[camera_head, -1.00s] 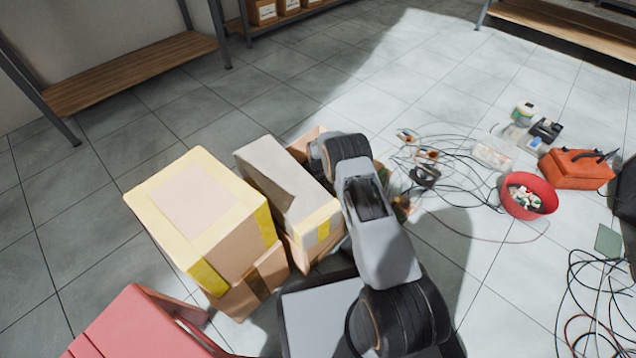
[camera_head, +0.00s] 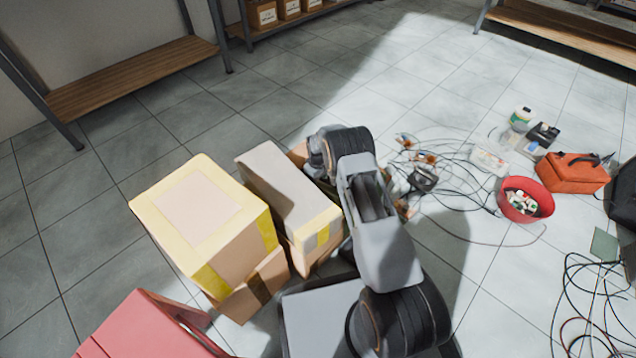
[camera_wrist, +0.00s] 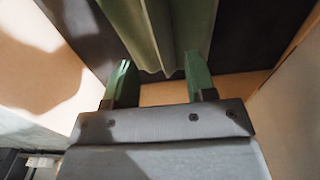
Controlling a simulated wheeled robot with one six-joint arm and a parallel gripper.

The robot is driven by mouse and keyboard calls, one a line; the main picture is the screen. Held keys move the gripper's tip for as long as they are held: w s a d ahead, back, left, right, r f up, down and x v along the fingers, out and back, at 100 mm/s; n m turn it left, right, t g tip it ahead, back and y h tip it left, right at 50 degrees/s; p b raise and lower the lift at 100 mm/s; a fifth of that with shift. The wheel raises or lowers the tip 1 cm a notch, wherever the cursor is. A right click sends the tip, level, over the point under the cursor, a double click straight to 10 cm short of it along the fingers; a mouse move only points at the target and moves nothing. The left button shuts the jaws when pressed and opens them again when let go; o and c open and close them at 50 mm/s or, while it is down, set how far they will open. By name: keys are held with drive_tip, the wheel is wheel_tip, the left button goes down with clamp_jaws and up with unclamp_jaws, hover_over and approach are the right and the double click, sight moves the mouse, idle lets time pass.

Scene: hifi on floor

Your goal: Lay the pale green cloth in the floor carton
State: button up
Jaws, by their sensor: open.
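The pale green cloth (camera_wrist: 160,30) shows in the wrist view as a folded strip at the top centre, just beyond and between my fingertips. My gripper (camera_wrist: 160,65) is open, its two fingers apart on either side of the cloth's near end. I cannot tell whether they touch it. Tan cardboard walls of the floor carton (camera_wrist: 290,110) surround the fingers, with dark shadow behind the cloth. In the head view only a small part of the carton (camera_head: 298,154) shows beside my arm. My arm hides the gripper and cloth there.
Closed, stacked boxes (camera_head: 205,220) and a long box (camera_head: 288,190) stand left of my arm. A red chair-like piece (camera_head: 150,330) is at the lower left. Loose cables (camera_head: 465,225), a red bowl (camera_head: 525,200) and an orange bag (camera_head: 573,173) lie right. Floor at the upper middle is clear.

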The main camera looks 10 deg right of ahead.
drive_tip(key=s+r+m+t+p, duration=0.15)
drive_tip(key=s+r, duration=0.25)
drive_tip(key=r, duration=1)
drive_tip(key=s+r+m, duration=0.2)
drive_tip(key=s+r, duration=0.3)
drive_tip(key=r, duration=0.9)
drive_tip(key=s+r+m, duration=0.1)
drive_tip(key=s+r, duration=0.2)
drive_tip(key=s, duration=0.4)
drive_tip(key=s+r+m, duration=0.1)
drive_tip(key=s+r, duration=0.1)
drive_tip(key=s, duration=0.6)
drive_tip(key=s+r+m+t, duration=0.1)
drive_tip(key=s+r, duration=0.2)
drive_tip(key=s, duration=0.4)
drive_tip(key=shift+s+d+r, duration=0.35)
drive_tip(key=shift+d, duration=0.05)
drive_tip(key=shift+r, duration=0.1)
drive_tip(key=w+p+v, duration=0.2)
drive_tip(key=p+v, duration=1)
drive_tip(key=w+r+p+v, duration=0.1)
drive_tip(key=w+p+v, duration=0.2)
drive_tip(key=p+v, duration=1)
drive_tip(key=w+p+v, duration=0.3)
drive_tip(key=p+v, duration=1)
drive_tip(key=shift+a+r+t, duration=0.15)
drive_tip(key=shift+r+t, duration=0.3)
drive_tip(key=shift+r, duration=0.1)
